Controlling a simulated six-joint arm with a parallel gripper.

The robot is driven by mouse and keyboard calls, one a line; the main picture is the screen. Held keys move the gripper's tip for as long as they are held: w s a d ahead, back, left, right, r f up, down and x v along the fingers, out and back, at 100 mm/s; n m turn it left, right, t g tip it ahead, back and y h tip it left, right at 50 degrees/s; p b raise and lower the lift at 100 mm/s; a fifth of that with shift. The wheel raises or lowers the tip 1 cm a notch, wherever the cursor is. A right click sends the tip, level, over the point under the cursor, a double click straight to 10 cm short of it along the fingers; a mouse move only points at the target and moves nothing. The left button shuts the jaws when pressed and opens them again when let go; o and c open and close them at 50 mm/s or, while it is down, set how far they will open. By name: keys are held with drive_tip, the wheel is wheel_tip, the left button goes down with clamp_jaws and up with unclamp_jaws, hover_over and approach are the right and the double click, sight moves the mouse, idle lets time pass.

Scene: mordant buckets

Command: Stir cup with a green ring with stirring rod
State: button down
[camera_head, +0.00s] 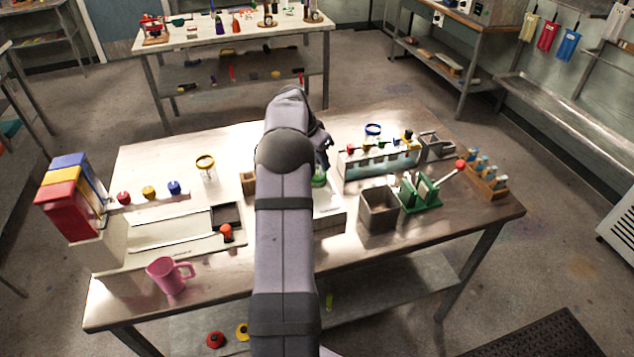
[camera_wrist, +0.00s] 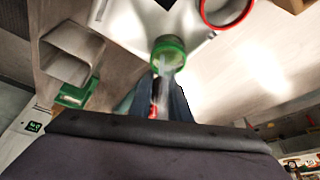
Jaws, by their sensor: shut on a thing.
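The cup with a green ring (camera_wrist: 168,43) is just beyond my fingertips in the wrist view. In the head view a small green part of it (camera_head: 319,180) shows beside my arm, which hides the rest. My gripper (camera_wrist: 160,92) is shut on a thin, pale rod with some red on it, which looks like the stirring rod (camera_wrist: 164,72). The rod's far end overlaps the cup's mouth in the wrist view; how deep it reaches I cannot tell. In the head view my gripper is mostly hidden behind my arm.
A red-ringed cup (camera_wrist: 228,12) is close by. Yellow-ringed (camera_head: 205,163) and blue-ringed (camera_head: 373,130) cups stand farther back. A grey open box (camera_head: 379,210), a green rack (camera_head: 420,194) and a tube rack (camera_head: 380,164) stand to the right.

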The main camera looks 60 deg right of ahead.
drive_tip(key=shift+w+d, duration=0.1)
drive_tip(key=shift+d, duration=0.3)
drive_tip(key=shift+w+a+p, duration=0.15)
drive_tip(key=shift+w+p, duration=0.15)
drive_tip(key=shift+w, duration=0.25)
drive_tip(key=shift+w+a+p, duration=0.15)
drive_tip(key=shift+w+p, duration=0.1)
drive_tip(key=shift+w, duration=0.3)
drive_tip(key=shift+a, duration=0.1)
drive_tip(key=shift+s+a+b, duration=0.25)
drive_tip(key=shift+s+b, duration=0.8)
drive_tip(key=shift+s, duration=0.25)
